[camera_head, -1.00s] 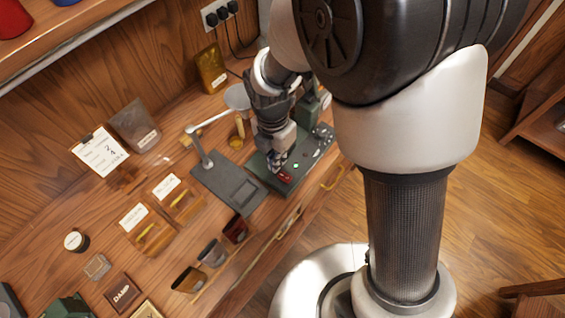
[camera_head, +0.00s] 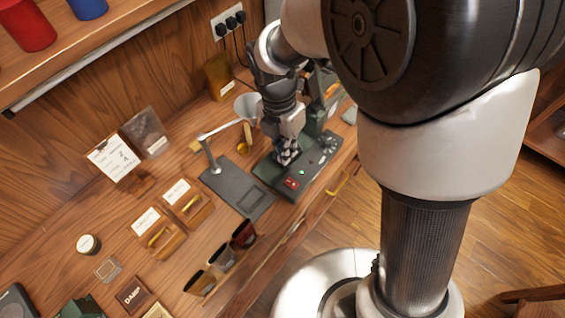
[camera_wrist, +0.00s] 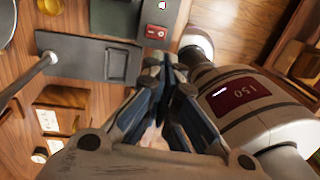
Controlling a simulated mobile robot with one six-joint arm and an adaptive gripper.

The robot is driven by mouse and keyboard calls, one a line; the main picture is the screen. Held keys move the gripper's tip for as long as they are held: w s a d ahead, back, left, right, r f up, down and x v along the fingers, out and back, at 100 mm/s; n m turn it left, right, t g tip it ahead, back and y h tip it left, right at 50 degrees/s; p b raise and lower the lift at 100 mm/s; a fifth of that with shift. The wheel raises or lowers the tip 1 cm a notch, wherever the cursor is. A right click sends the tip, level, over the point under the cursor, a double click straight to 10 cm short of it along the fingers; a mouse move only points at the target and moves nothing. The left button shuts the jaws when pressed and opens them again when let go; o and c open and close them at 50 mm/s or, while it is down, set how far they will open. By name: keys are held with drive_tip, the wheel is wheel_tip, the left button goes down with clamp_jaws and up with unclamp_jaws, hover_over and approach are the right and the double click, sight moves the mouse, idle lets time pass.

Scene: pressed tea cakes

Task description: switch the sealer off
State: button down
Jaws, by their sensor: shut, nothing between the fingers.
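The sealer (camera_head: 270,174) is a dark green and grey unit near the bench's front edge, with knobs at its far end. A red rocker switch (camera_head: 291,183) sits at its near end, with a small lit green lamp (camera_head: 301,172) beside it. The wrist view also shows the red switch (camera_wrist: 156,32) and the lamp (camera_wrist: 134,5). My gripper (camera_head: 285,160) is shut and empty, pointing down over the panel, just behind the switch and apart from it. In the wrist view its fingertips (camera_wrist: 165,62) are just below the switch. I cannot tell which way the rocker is tipped.
A grey scale-like stand (camera_head: 235,187) with a post and arm is left of the sealer. A wall socket with plugs (camera_head: 228,22) is behind. A yellow handle (camera_head: 341,184) is at the bench front.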

sight(288, 185)
drive_tip(key=f+b, duration=0.1)
drive_tip(key=f, duration=0.3)
drive_tip(key=s+d+f+b, duration=0.1)
drive_tip(key=f+b, duration=0.1)
drive_tip(key=f, duration=0.3)
drive_tip(key=f+b, duration=0.1)
drive_tip(key=f, duration=0.3)
drive_tip(key=shift+s+d+f+b, duration=0.2)
drive_tip(key=shift+f+b, duration=0.1)
drive_tip(key=shift+f, duration=0.1)
drive_tip(key=shift+s+d+f, duration=0.1)
drive_tip(key=shift+s+f, duration=0.1)
drive_tip(key=shift+f, duration=0.2)
drive_tip(key=shift+w, duration=0.1)
drive_tip(key=shift+w+a+r+p, duration=0.1)
drive_tip(key=shift+w+a+p, duration=0.4)
drive_tip(key=shift+a, duration=0.2)
drive_tip(key=shift+d, duration=0.1)
